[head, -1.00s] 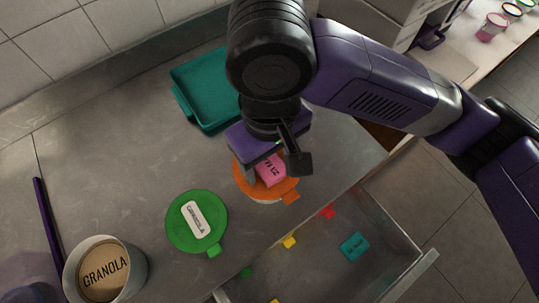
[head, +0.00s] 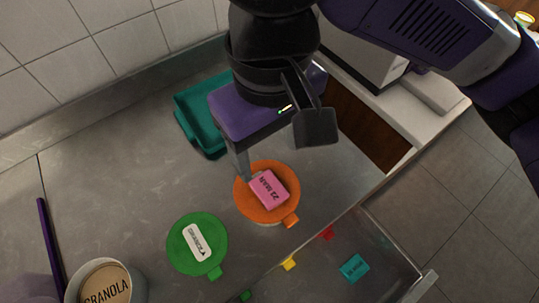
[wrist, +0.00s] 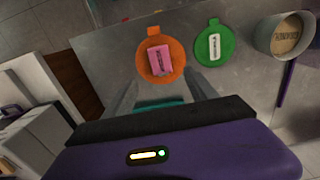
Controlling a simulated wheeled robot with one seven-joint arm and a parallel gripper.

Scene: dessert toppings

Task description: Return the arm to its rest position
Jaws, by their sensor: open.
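My gripper (wrist: 161,80) is open and empty, with its two fingers spread apart in the wrist view. In the head view it hangs above the counter, above and behind the orange lid (head: 254,210). One finger shows there; the other is hidden by the gripper's body. A pink block (head: 268,190) with dark printing lies on the orange lid, apart from my fingers. The block also shows in the wrist view (wrist: 161,60). My arm reaches in from the upper right of the head view.
A green lid (head: 181,246) with a white label lies left of the orange one. A granola tub (head: 134,280) stands at the lower left. A teal tray (head: 190,128) is partly hidden behind my gripper. An open drawer at the front holds a teal block (head: 354,268) and small coloured pieces.

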